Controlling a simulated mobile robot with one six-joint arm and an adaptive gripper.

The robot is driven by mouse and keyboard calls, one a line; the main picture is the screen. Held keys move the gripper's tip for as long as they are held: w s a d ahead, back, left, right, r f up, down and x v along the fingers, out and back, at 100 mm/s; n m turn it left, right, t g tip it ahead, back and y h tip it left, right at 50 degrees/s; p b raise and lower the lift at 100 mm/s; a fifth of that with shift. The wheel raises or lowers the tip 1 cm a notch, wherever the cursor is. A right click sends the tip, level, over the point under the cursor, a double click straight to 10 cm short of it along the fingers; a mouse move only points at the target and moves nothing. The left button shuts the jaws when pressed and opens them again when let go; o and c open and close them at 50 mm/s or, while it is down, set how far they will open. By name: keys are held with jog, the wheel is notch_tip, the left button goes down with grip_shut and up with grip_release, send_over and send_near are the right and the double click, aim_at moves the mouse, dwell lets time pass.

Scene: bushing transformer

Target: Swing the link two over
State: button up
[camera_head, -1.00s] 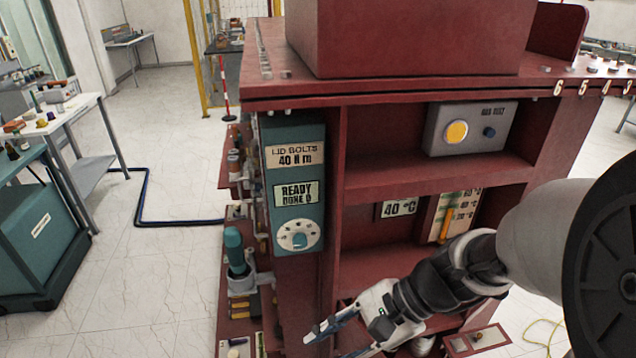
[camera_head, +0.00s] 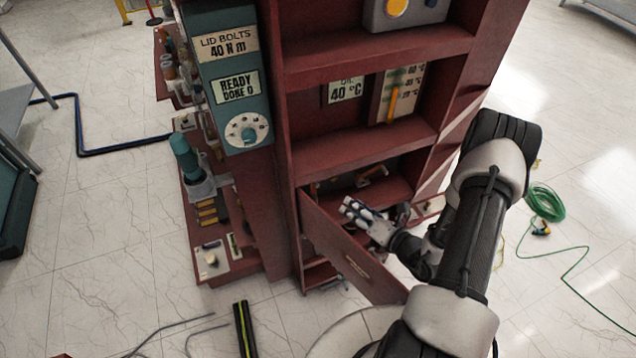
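My gripper (camera_head: 356,209) is at the lower opening of the red transformer cabinet (camera_head: 270,225), just above and behind the top edge of an open red door panel (camera_head: 350,255). Its light fingers point up and to the left; they are too small and close together to show whether they are apart. In the compartment behind it is a small orange-brown piece (camera_head: 371,175) on a dark base. I cannot tell whether this is the link. My gripper and the door hide part of the compartment, and no numbered positions are readable there.
A teal torque panel (camera_head: 240,85) reads "LID BOLTS 40 N m" and "READY DONE 0". A green hose coil (camera_head: 545,203) lies on the floor at right.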

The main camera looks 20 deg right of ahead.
jog(key=b+x, duration=0.3)
jog(key=x, duration=1.4)
jog(key=shift+w, duration=0.1)
grip_shut()
